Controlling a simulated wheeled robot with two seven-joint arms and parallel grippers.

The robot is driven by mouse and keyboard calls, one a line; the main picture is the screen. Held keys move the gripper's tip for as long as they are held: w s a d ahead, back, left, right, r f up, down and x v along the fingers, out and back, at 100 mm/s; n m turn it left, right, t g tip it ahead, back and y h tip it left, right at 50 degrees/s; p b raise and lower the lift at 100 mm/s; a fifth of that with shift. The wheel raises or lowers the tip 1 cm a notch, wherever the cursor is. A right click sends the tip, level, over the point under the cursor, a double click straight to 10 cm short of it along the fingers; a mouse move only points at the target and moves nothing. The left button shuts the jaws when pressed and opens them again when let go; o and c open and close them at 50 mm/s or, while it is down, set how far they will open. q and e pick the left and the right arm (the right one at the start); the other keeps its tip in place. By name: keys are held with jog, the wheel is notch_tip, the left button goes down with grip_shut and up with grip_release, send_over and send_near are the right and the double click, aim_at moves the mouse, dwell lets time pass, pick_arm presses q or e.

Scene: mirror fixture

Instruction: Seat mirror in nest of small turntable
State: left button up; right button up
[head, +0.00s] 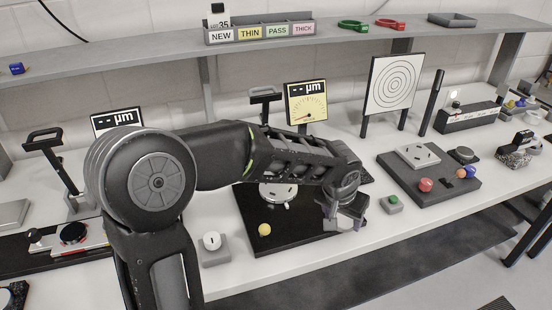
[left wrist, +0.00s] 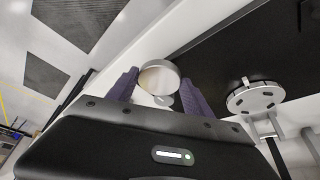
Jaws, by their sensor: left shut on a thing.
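The mirror (left wrist: 159,78), a round pale disc, sits between the two purple-grey fingers of my left gripper (left wrist: 160,92), which is shut on it. In the head view my left gripper (head: 346,212) hangs over the right front part of a black base plate (head: 290,240); the mirror is too small to make out there. A round silver turntable (head: 277,194) with dark slots stands on the plate, left of the gripper and partly hidden by my arm. It also shows in the left wrist view (left wrist: 255,97), apart from the mirror. Its nest is not clear. My right gripper is not in view.
A yellow knob (head: 264,230) stands on the plate's front left. A grey switch box (head: 212,246) is left of the plate and a green-button box (head: 393,204) right. A dark fixture (head: 440,190) with red and blue knobs stands farther right. Gauges and a target board line the back.

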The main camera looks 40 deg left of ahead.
pick_arm(q)
jog(key=a+n+p, duration=0.1)
jog(key=a, duration=0.4)
jog(key=a+r+n+p, duration=0.1)
jog(key=a, duration=0.4)
jog(key=w+a+r+n+y, duration=0.1)
jog(key=a, duration=0.5)
jog(key=shift+n+p, duration=0.3)
jog(key=shift+p, duration=0.1)
send_near(279, 186)
jog(key=shift+w+f+p, duration=0.2)
jog(key=shift+w+p, duration=0.1)
jog(key=shift+w, duration=0.35)
jog(key=shift+w+a+r+m, duration=0.2)
jog(key=shift+w+r+m, duration=0.15)
jog(key=shift+r, duration=0.2)
jog(key=shift+w+a+r+m, duration=0.2)
jog(key=shift+r+m, duration=0.15)
jog(key=shift+r, duration=0.15)
jog(key=shift+d, duration=0.1)
jog(key=shift+f+b, duration=2.2)
jog(key=shift+f, duration=0.85)
jog(key=shift+s, duration=0.1)
